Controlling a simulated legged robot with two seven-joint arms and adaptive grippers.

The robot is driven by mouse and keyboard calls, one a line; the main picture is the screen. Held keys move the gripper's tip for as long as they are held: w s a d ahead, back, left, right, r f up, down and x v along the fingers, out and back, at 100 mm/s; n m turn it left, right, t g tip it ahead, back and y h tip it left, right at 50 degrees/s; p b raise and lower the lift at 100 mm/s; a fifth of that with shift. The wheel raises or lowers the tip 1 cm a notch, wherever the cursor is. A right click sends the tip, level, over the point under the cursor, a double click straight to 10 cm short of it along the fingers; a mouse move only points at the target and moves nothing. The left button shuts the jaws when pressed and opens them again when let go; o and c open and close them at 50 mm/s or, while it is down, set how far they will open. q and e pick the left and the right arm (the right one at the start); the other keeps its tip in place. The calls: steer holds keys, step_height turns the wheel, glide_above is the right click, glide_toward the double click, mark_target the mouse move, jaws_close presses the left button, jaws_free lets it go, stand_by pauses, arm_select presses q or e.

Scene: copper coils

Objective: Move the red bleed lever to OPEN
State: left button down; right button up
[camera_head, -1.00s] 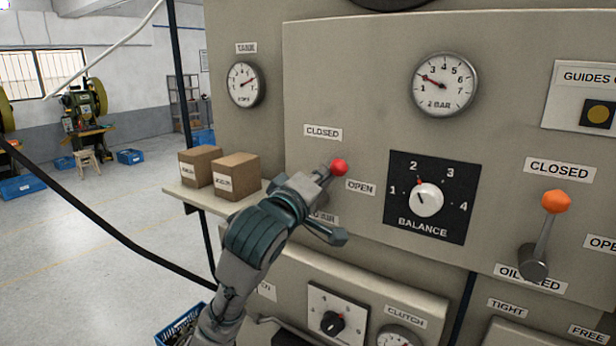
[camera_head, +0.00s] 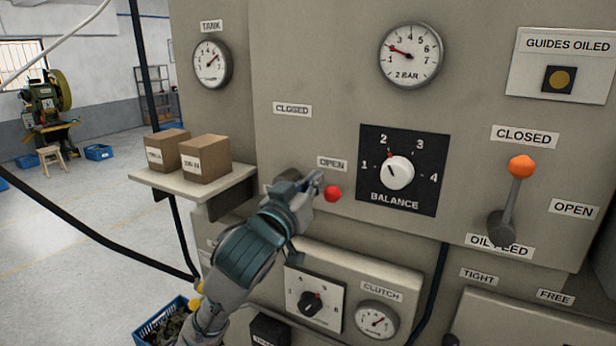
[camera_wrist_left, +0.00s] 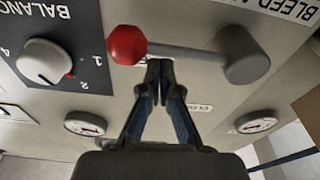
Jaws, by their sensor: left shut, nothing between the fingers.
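The red bleed lever's ball (camera_head: 333,193) sits just below the OPEN label (camera_head: 332,163), well below the CLOSED label (camera_head: 292,109). My left gripper (camera_head: 314,184) hides most of its shaft and pivot in the head view. In the left wrist view the red ball (camera_wrist_left: 127,45), grey shaft (camera_wrist_left: 185,52) and pivot (camera_wrist_left: 245,55) show, with the shaft nearly level across the picture. My left gripper (camera_wrist_left: 157,72) is shut and empty, its fingertips right at the shaft near the ball. I cannot tell whether they touch it. My right gripper is not in view.
The balance dial (camera_head: 398,172) is close to the right of the red ball. An orange-knobbed oil feed lever (camera_head: 517,180) stands farther right. A shelf with two boxes (camera_head: 205,158) is left of my arm. The clutch panel (camera_head: 345,290) lies below.

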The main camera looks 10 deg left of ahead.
arm_select(q)
steer(key=shift+d+f+m, duration=0.1)
steer(key=shift+f+m, duration=0.15)
steer(key=shift+m, duration=0.05)
steer(key=shift+s+f, duration=0.1)
steer(key=shift+f, duration=0.25)
steer(key=shift+f, duration=0.2)
